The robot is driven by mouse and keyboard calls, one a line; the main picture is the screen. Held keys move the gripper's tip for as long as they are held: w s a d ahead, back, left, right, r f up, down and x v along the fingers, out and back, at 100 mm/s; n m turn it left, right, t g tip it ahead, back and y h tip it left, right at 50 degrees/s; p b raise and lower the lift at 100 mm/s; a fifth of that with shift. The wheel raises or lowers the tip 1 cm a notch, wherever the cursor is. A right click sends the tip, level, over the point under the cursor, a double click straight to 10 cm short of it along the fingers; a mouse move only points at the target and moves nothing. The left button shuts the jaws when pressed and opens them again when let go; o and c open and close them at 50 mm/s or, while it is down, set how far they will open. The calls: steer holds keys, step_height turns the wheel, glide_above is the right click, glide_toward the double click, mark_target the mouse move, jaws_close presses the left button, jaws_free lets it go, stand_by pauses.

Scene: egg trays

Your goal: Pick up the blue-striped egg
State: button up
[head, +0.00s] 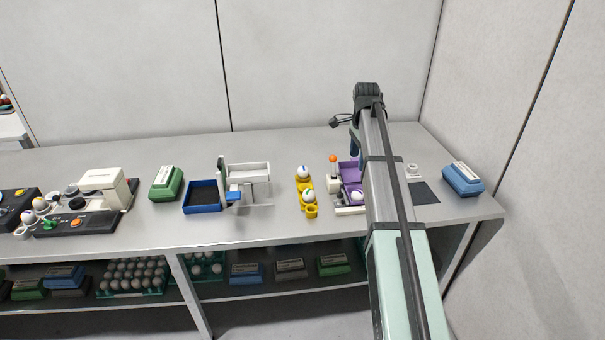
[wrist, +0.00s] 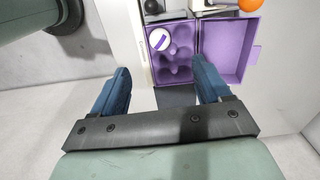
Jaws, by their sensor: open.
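In the head view, an egg with a blue band (head: 303,171) sits at the back of the yellow holder (head: 311,212). A second egg with a greenish mark (head: 309,195) sits in front of it. In the wrist view, a white egg with a purple-blue stripe (wrist: 160,39) sits in a back-left cup of the open purple carton (wrist: 185,72); the carton's other visible cups look empty. An egg also shows in that carton in the head view (head: 357,196). My gripper (wrist: 160,68) is open and empty, its blue fingers near the carton's front, apart from the egg.
The carton's lid (wrist: 222,50) lies open to the right. An orange ball on a post (head: 333,159) stands close behind the carton. A blue tray (head: 203,208) and a white stand (head: 248,170) are to the left. A blue box (head: 462,179) stands at the right end.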

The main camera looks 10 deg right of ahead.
steer(key=w+a, duration=0.2)
steer(key=a, duration=0.3)
glide_above(303, 167)
steer(key=shift+n, duration=0.3)
steer(key=f, duration=0.8)
steer(key=shift+w+d+f, duration=0.15)
steer(key=shift+d+f, duration=0.1)
steer(key=shift+f, duration=0.15)
steer(key=shift+a+f, duration=0.2)
steer(key=shift+f, duration=2.7)
steer(key=c, duration=0.8)
